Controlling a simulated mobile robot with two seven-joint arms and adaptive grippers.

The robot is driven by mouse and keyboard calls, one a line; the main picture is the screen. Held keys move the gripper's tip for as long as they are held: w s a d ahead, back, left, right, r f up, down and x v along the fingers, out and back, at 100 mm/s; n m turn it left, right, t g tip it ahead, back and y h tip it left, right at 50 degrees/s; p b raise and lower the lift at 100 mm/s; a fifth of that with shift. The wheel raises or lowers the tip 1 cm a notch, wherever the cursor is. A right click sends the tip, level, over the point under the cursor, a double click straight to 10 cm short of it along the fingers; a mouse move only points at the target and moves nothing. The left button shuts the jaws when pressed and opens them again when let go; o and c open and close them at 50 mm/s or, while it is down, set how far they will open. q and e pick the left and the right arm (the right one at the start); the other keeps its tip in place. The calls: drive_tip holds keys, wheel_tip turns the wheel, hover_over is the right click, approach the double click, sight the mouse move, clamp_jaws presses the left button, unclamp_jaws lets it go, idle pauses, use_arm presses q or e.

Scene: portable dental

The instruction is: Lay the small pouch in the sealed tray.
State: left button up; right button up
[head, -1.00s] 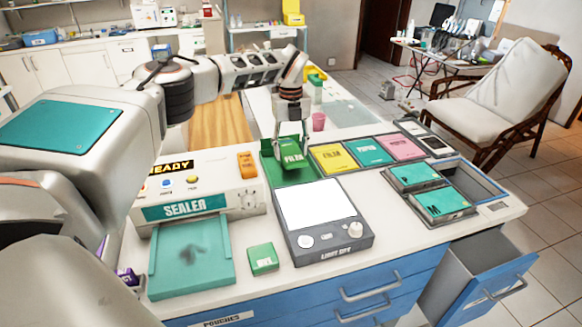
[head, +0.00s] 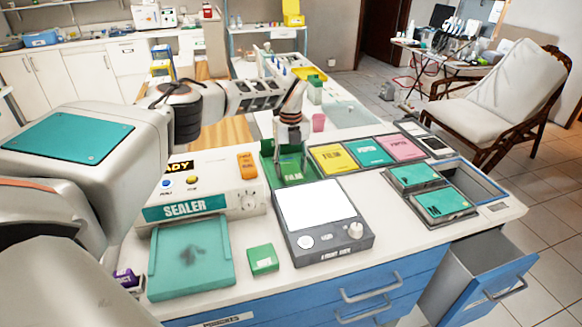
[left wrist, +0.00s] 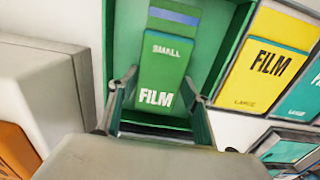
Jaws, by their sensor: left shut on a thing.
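A small green pouch marked SMALL FILM (head: 292,170) stands out against the open green tray (head: 268,163) behind the light panel. The pouch shows large in the left wrist view (left wrist: 165,70), its printed end towards my gripper and a blue strip at its far end. My left gripper (head: 290,155) points down at this tray and is shut on the pouch, with one finger on each side in the left wrist view (left wrist: 160,95). I cannot tell whether the pouch touches the tray floor. No tray label naming it as the sealed tray is readable. My right gripper is not in view.
The sealer (head: 215,200) with its teal plate (head: 190,275) stands left of the light panel (head: 318,205). A small green box (head: 263,259) lies in front. Yellow (head: 334,158), teal and pink packs lie right of the tray. Teal packs (head: 443,203) lie farther right.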

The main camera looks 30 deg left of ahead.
sight(291, 171)
use_arm(q)
drive_tip(key=o, duration=1.1)
drive_tip(key=shift+o, duration=0.2)
wheel_tip(291, 171, up, 12)
drive_tip(key=shift+r, duration=0.15)
